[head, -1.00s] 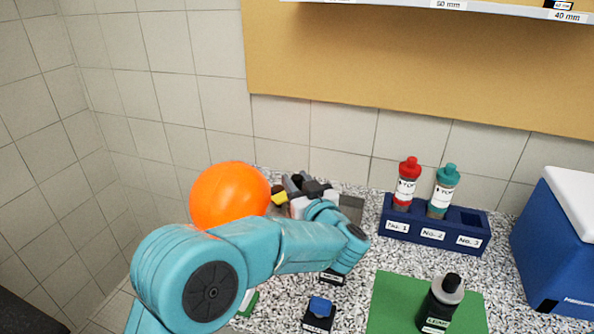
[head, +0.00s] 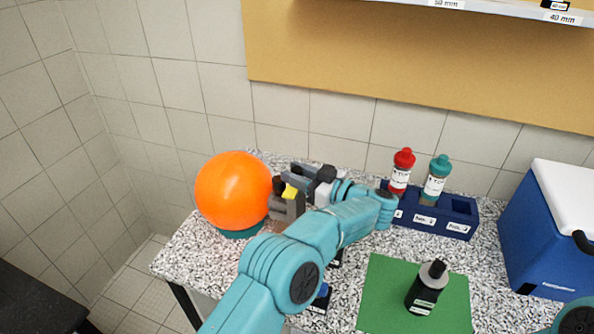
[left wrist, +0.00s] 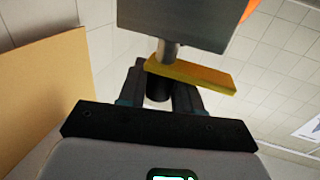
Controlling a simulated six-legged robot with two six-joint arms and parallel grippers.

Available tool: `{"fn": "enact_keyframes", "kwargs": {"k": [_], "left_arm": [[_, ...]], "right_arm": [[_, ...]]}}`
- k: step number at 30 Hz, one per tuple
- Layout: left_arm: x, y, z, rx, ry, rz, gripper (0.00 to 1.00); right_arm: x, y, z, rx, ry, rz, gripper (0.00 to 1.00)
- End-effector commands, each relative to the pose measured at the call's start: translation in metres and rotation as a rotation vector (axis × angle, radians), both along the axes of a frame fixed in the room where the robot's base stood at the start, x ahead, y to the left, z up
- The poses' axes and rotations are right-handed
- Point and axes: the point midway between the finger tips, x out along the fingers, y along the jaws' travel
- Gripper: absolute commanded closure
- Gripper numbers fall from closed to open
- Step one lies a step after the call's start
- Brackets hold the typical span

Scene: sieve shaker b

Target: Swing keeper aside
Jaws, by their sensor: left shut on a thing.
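The keeper looks to be the yellow bar (left wrist: 195,75) on a grey post in the left wrist view, with a short black knob (left wrist: 157,88) at its near end. In the head view the yellow bar (head: 290,191) shows small, beside a grey block (head: 287,208) and right of the orange ball. My left gripper (left wrist: 159,92) has its dark fingers on both sides of the black knob and is shut on it. In the head view the left gripper (head: 311,181) is partly hidden by its own wrist. My right gripper is out of view.
The orange ball (head: 233,190) sits close left of the keeper, on a teal base. A blue rack (head: 458,216) with red-capped (head: 402,171) and teal-capped (head: 435,180) bottles stands right of my wrist. A black bottle (head: 426,288) stands on a green mat (head: 379,290). A blue cooler (head: 548,231) is far right.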

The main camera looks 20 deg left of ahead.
Motion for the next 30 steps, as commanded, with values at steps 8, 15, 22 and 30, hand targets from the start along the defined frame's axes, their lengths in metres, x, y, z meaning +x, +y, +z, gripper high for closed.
{"fn": "enact_keyframes", "kwargs": {"k": [8,15,22,30], "left_arm": [[0.0005,0.0008,0.0049,0.004,-0.009,0.006,0.97],[0.0006,0.0009,0.0051,0.002,-0.01,0.006,0.48],[0.0005,0.0005,0.0027,0.001,-0.006,0.005,0.48],[0.0007,0.0025,0.0019,0.001,-0.003,0.005,0.48]], "right_arm": [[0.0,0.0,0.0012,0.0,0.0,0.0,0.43],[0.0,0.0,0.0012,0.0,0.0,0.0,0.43],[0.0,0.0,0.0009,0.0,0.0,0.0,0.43],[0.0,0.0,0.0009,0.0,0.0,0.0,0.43]]}}
